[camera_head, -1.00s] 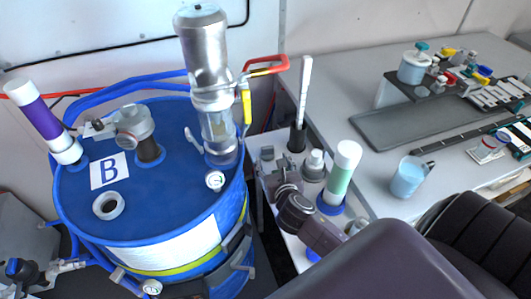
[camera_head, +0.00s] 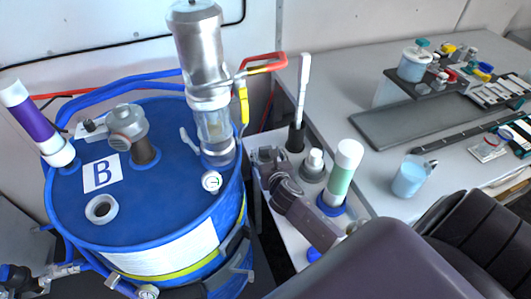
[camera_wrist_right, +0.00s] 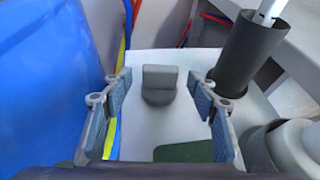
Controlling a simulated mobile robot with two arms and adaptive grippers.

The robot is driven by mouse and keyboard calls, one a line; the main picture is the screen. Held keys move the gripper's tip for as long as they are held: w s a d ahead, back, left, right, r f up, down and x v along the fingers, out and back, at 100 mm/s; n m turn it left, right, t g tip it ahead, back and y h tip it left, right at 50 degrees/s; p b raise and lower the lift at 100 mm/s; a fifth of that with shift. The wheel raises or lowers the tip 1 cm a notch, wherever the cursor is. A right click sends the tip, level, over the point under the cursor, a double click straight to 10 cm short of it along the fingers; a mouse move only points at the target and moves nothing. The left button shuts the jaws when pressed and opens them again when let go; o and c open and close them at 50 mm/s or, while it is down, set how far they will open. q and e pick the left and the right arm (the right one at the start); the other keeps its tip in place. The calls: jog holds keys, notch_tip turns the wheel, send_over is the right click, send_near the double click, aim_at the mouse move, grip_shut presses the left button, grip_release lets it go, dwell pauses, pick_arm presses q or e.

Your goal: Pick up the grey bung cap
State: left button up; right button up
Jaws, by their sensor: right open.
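The grey bung cap (camera_wrist_right: 159,85) stands on a white surface in the right wrist view, a dark round base with a flat upright tab. It lies centred between the two fingers of my right gripper (camera_wrist_right: 160,108), beyond their tips and apart from them. The gripper is open and empty. In the head view my right gripper (camera_head: 267,157) is over the narrow white stand (camera_head: 292,232) beside the blue drum. I cannot make out the cap there; the gripper seems to cover it. My left gripper is not in view.
The blue drum (camera_head: 150,210) stands close on the left, with an open ring port (camera_head: 101,209). A black holder (camera_head: 296,137) with a white stick, a grey stepped fitting (camera_head: 313,166) and a green-and-white tube (camera_head: 341,175) crowd the gripper's right side.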

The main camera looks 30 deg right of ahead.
jog(key=shift+w+d+f, duration=0.1)
jog(key=shift+w+f, duration=0.05)
jog(key=shift+w, duration=0.15)
jog(key=c, duration=1.3)
